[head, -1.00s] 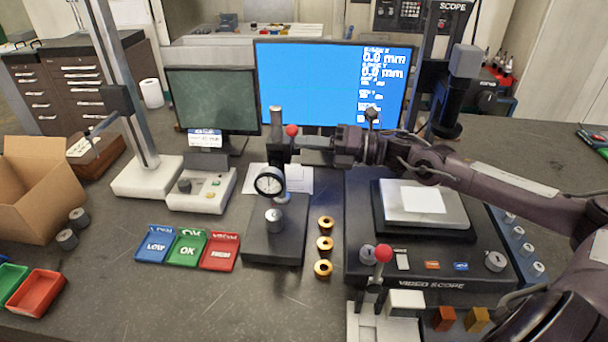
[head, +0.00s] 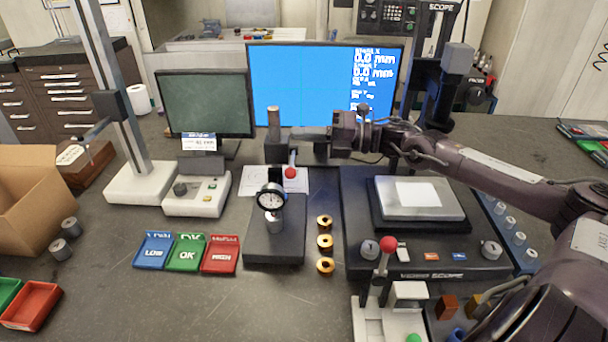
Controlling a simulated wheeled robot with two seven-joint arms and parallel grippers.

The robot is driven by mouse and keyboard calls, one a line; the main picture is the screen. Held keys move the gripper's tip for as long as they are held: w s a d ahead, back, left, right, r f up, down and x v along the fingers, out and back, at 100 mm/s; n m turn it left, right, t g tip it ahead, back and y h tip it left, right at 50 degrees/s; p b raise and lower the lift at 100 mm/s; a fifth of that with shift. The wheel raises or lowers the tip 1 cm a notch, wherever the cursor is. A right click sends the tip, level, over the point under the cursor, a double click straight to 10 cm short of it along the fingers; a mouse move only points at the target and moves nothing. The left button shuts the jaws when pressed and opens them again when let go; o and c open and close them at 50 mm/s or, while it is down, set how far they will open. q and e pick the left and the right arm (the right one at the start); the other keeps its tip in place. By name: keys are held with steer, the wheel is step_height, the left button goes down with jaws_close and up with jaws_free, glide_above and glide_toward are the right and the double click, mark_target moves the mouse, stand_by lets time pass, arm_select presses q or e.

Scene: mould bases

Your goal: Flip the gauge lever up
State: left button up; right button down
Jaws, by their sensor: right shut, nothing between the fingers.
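The dial gauge (head: 270,197) is on a dark stand (head: 262,252) in the middle of the table. A small grey cylinder (head: 274,224) stands under the dial on the stand's base. The gauge lever's red ball (head: 290,173) is low, just above and right of the dial; most of its rod is hard to make out. My right gripper (head: 280,150) is shut and empty, just above the red ball by the stand's column (head: 273,120). It partly hides the column; I cannot tell whether it touches the lever. My left gripper is out of view.
Blue (head: 153,250), green (head: 187,251) and red (head: 220,254) trays lie left of the stand. Brass rings (head: 324,243) lie right of it. The video scope base (head: 430,258) and a clamp with another red ball (head: 388,244) are at right. Monitors stand behind.

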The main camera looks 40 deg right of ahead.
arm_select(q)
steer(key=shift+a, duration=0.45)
arm_select(e)
steer(key=shift+d, duration=0.25)
steer(key=shift+a, duration=0.1)
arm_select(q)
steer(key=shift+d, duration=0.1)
